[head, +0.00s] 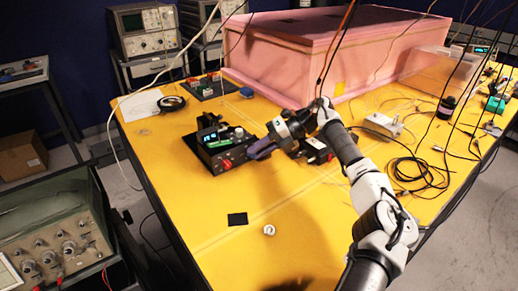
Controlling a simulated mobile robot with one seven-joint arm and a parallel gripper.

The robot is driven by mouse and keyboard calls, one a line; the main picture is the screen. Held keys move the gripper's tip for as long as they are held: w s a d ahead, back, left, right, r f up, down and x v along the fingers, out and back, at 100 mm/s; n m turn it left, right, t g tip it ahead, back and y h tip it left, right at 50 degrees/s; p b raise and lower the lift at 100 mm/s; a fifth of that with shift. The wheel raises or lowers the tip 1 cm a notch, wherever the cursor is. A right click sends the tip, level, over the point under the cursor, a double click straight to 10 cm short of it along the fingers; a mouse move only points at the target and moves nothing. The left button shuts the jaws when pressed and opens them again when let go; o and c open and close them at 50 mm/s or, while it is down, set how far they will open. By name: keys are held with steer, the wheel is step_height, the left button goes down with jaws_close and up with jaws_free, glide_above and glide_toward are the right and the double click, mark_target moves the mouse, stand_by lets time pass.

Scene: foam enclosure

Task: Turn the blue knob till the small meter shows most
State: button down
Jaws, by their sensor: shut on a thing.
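A small black instrument box (215,162) stands on the yellow table, with a red knob or plug on its front. A small lit meter display (211,137) with a green part beside it sits on top. My gripper (254,151) reaches in from the right at the box's right end. Its dark purple-blue fingers are shut on what seems to be the blue knob, which they largely hide. The meter's reading is too small to make out.
A large pink foam box (335,50) stands behind. Another dark device (313,150) sits close under my arm. Cables (425,172) lie loose to the right. A black square (237,219) and a small white ring (269,230) lie in front; the front table area is mostly clear.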

steer(key=shift+y, duration=0.4)
steer(key=c, duration=1.3)
jaws_free()
steer(key=shift+o, duration=0.2)
